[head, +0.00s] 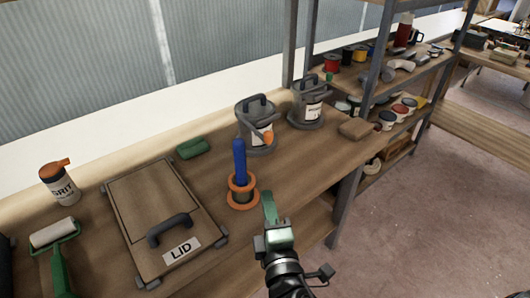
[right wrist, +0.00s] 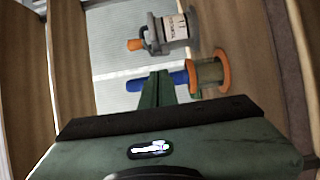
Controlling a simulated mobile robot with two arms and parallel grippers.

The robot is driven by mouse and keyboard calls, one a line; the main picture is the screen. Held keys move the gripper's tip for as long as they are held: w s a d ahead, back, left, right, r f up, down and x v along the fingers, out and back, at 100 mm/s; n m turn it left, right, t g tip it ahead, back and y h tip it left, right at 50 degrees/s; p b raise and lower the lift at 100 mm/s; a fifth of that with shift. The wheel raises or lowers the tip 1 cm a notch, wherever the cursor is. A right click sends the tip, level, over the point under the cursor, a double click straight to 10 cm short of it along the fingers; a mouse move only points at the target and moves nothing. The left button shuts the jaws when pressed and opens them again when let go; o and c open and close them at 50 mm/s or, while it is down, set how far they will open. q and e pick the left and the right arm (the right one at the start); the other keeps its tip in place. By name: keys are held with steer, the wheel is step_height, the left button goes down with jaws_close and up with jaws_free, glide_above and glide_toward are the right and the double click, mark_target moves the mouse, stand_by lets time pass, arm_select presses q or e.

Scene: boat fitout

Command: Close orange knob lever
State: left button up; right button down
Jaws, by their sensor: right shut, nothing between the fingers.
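The orange knob (head: 268,137) is on the lever at the front of a grey canister (head: 252,112) with a top handle and a white label, standing on the wooden bench. In the right wrist view, the orange knob (right wrist: 135,45) sticks out to the left of the canister (right wrist: 174,30). My right gripper (head: 268,205) is shut and empty over the bench's front edge, nearer than the canister and apart from it. Its fingers (right wrist: 157,86) also show in the right wrist view, below the canister. My left gripper is not in view.
A second grey canister (head: 312,108) stands to the right. A lidded wooden panel (head: 150,205), green block (head: 193,149) and brown block (head: 355,129) lie on the bench.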

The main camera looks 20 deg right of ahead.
steer(key=w+d+r+p, duration=0.1)
steer(key=w+r+p, duration=0.1)
steer(key=w, duration=0.4)
steer(key=w+d+r+n+t+p, duration=0.1)
steer(key=w+d+r+p, duration=0.1)
steer(key=w, duration=0.4)
steer(key=shift+d+r, duration=0.2)
steer(key=shift+r, duration=0.15)
steer(key=shift+n+p, duration=0.3)
steer(key=shift+p, duration=0.05)
